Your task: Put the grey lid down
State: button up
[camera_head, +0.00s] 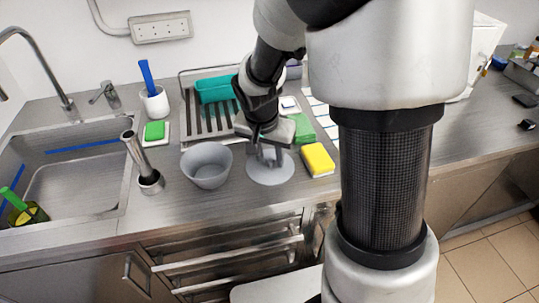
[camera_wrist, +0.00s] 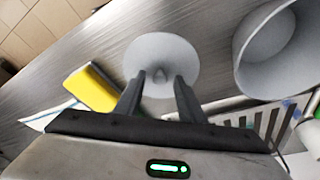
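The grey lid (camera_head: 270,172) is a round disc with a small knob. It appears to lie flat on the steel counter, between the grey bowl (camera_head: 207,165) and a yellow sponge (camera_head: 318,160). In the wrist view the lid (camera_wrist: 160,50) is straight ahead of my gripper (camera_wrist: 159,80), its knob between the fingertips. The two fingers are apart, with a gap showing on each side of the knob. In the head view my gripper (camera_head: 267,158) is directly over the lid and hides part of it and its knob.
A dish rack (camera_head: 205,120) with a teal container (camera_head: 214,89) stands behind. A green sponge (camera_head: 302,128) lies behind the yellow one. A metal cylinder tool (camera_head: 140,160) and the sink (camera_head: 75,180) are at left. Counter in front of the lid is clear.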

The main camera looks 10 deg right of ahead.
aim_at(266, 176)
jog(key=p+v, duration=0.2)
jog(key=v, duration=1)
jog(key=s+d+r+n+t+y, duration=0.1)
jog(key=s+r+n, duration=0.2)
jog(key=s, duration=0.4)
jog(key=s+d+r+n+t, duration=0.1)
jog(key=s+r+n+t, duration=0.1)
jog(key=s+r, duration=0.4)
jog(key=shift+s+n+y, duration=0.4)
jog(key=shift+s+n, duration=0.5)
jog(key=shift+s, duration=0.25)
jog(key=shift+d, duration=0.1)
